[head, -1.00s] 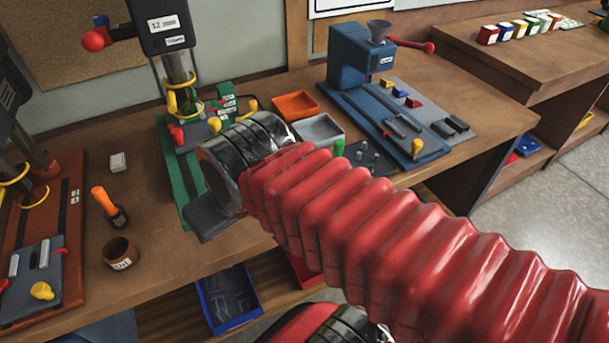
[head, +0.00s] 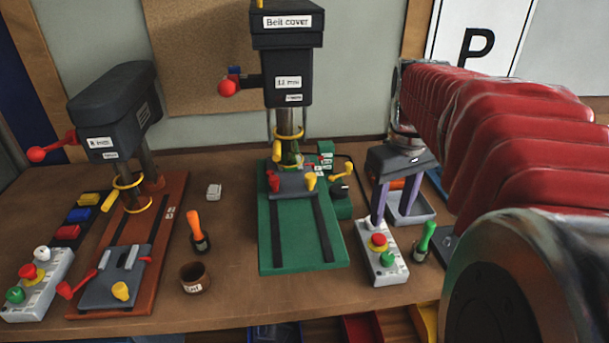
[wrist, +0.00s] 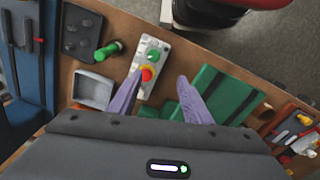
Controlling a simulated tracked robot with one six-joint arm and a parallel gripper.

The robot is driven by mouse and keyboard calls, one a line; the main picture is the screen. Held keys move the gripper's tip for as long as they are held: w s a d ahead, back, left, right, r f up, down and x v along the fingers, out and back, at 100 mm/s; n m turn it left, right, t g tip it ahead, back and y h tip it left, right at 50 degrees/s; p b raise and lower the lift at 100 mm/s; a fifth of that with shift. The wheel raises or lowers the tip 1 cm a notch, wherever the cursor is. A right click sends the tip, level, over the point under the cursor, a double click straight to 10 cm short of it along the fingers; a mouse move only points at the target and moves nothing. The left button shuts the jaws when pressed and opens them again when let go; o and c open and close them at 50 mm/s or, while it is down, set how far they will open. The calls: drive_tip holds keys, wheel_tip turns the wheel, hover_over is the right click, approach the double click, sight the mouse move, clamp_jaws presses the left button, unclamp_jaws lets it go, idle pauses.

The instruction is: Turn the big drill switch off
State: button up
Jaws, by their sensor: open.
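The big drill (head: 288,85), labelled "Belt cover", stands on a green base (head: 303,240) at the middle of the bench. To its right is a pale switch box (head: 392,274) with a red button (head: 378,241) on a yellow collar and a green button (head: 388,257). The switch box also shows in the wrist view (wrist: 138,92), with the red button (wrist: 148,73) between my fingers in the picture. My gripper (head: 390,221) is open, with purple fingers pointing down at the box's far end. The fingers (wrist: 160,78) seem empty; I cannot tell whether they touch the box.
A smaller drill (head: 112,110) with its own switch box (head: 38,285) stands at the left. A green-handled tool (head: 424,241) stands close right of the big drill's box. A grey tray (head: 412,212) lies behind my gripper. A brown cup (head: 195,277) and orange-handled tool (head: 196,230) stand between the drills.

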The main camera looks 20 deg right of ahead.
sight(387, 255)
drive_tip(key=shift+d, duration=1.1)
drive_tip(key=shift+f, duration=0.1)
wheel_tip(387, 255, down, 14)
drive_tip(key=shift+r, duration=0.2)
drive_tip(key=shift+a, duration=0.1)
drive_tip(key=c, duration=1.1)
